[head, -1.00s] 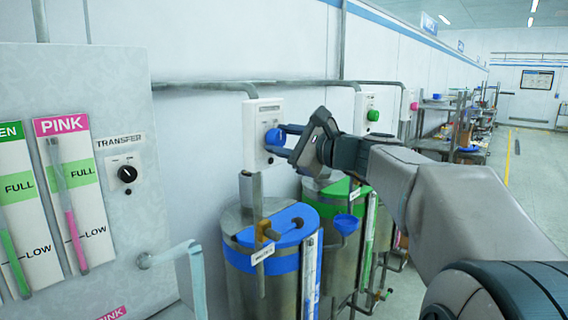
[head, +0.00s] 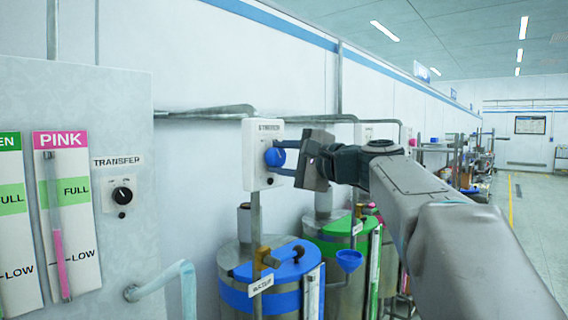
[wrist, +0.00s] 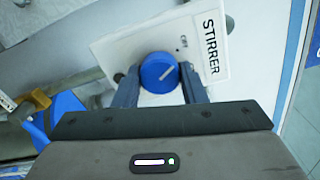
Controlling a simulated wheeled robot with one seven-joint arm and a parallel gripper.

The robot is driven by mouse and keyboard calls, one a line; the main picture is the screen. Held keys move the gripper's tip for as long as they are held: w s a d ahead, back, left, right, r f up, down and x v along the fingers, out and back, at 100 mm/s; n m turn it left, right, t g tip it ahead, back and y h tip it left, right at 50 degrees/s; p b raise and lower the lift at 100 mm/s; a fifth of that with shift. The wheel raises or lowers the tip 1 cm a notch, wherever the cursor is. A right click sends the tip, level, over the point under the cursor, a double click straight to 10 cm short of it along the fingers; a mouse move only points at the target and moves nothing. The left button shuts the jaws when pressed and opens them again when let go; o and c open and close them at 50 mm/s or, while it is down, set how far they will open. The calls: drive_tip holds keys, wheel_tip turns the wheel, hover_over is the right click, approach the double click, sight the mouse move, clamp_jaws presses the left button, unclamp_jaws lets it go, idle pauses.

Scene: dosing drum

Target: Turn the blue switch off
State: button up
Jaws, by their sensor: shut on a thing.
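The blue switch (head: 275,157) is a round knob on a white wall box (head: 257,187) labelled STIRRER, above the drum with the blue lid. My gripper (head: 280,158) reaches it from the right, its two blue fingers one above the other, shut on the knob. In the wrist view the knob (wrist: 158,72) sits between the fingertips (wrist: 160,78), one on each side. The marks around the knob are too small to read.
The blue-lidded drum (head: 262,297) and the green-lidded drum (head: 335,232) stand below. A panel (head: 100,95) with a black TRANSFER knob (head: 122,196) and level gauges is at left. A pipe (head: 160,282) juts out in front of it. Open floor (head: 535,215) lies at right.

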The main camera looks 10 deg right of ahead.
idle(0.3)
drive_tip(key=o, duration=1)
drive_tip(key=shift+d, duration=0.15)
drive_tip(key=b+v, duration=0.1)
drive_tip(key=v, duration=1.2)
drive_tip(key=shift+s+d+b, duration=0.15)
drive_tip(key=shift+s+b, duration=0.2)
drive_tip(key=shift+b, duration=0.05)
